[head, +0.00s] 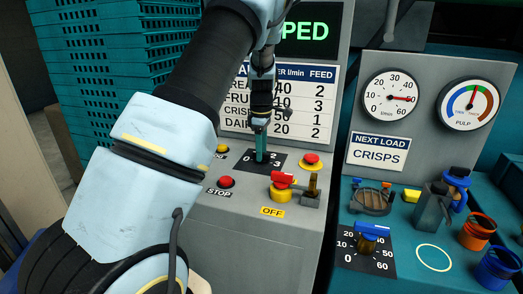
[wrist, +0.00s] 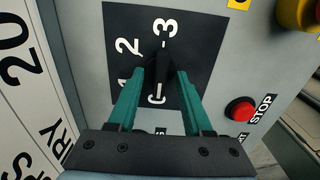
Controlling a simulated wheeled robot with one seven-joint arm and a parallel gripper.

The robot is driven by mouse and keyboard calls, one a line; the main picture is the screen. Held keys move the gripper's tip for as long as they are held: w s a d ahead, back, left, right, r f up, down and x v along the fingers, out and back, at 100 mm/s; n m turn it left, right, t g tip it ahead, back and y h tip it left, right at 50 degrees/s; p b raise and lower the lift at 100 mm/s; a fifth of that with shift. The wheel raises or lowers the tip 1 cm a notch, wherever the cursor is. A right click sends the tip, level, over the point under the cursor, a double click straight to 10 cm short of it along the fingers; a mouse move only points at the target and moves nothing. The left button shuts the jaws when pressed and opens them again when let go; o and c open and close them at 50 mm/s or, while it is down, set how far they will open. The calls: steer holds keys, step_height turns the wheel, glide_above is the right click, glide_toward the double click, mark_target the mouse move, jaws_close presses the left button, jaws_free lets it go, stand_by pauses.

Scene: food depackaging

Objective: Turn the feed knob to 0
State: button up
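The feed knob (wrist: 160,62) is black and stands on a black dial plate (wrist: 200,30) with white numbers. The wrist view shows 1, 2 and 3 and a partly covered mark near the knob's lower end. White lines show near both ends of the knob, and I cannot tell which number it points to. My gripper (wrist: 161,76) has its teal fingers on either side of the knob. I cannot tell whether they press on it. In the head view my gripper (head: 261,158) reaches down onto the dial plate (head: 244,164), and the fingers hide most of the knob.
A red STOP button (head: 226,182) and another red button (head: 311,159) flank the dial. A red-handled switch (head: 283,180) sits above an OFF label. The sign (head: 234,128) behind lists FEED values, and a card (head: 377,151) reads NEXT LOAD CRISPS. A blue-handled l/min dial (head: 369,238) is at right.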

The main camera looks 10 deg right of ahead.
steer(key=shift+r, duration=0.1)
step_height(320, 180, up, 11)
steer(key=b, duration=0.3)
steer(key=shift+f, duration=0.2)
steer(key=shift+a, duration=0.1)
steer(key=s+a+f+m, duration=0.2)
steer(key=s+a+m, duration=0.15)
steer(key=a, duration=0.35)
steer(key=s+a+f+m, duration=0.2)
steer(key=s+a, duration=0.3)
steer(key=a, duration=0.2)
steer(key=s+a+f+m, duration=0.2)
steer(key=s+a+m, duration=0.1)
steer(key=s, duration=0.4)
steer(key=s+a+f+m+t, duration=0.1)
steer(key=s+a+f+m, duration=0.1)
steer(key=s+a+m, duration=0.2)
steer(key=s+m, duration=0.1)
steer(key=s, duration=0.2)
steer(key=shift+s+t, duration=0.15)
steer(key=shift+t, duration=0.15)
